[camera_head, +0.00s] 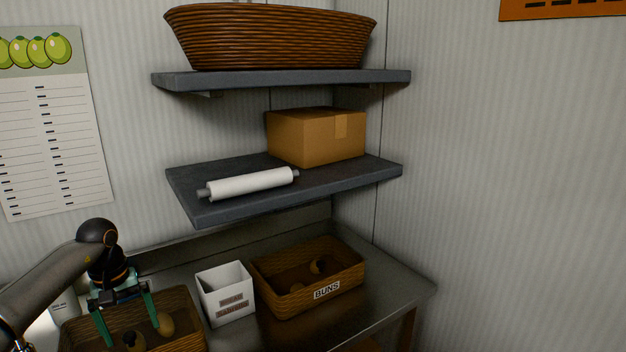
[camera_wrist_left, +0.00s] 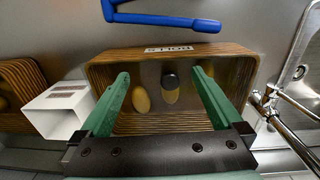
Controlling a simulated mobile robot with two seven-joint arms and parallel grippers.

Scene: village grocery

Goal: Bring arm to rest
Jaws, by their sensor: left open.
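My left gripper (camera_head: 130,333) has green fingers and is spread open over the left wicker basket (camera_head: 183,294) at the lower left of the head view. In the left wrist view the gripper (camera_wrist_left: 160,76) is open with nothing held between its fingers. That basket (camera_wrist_left: 112,70) has a label that seems to read ROLLS. My right gripper is not in view.
A white labelled box (camera_head: 226,295) and a wicker basket marked BUNS (camera_head: 355,280) stand on the metal counter to the right. Above is a shelf (camera_head: 215,212) with a white roll (camera_head: 248,184) and a carton (camera_head: 305,143). A tap (camera_wrist_left: 272,103) and blue handle (camera_wrist_left: 165,20) show in the wrist view.

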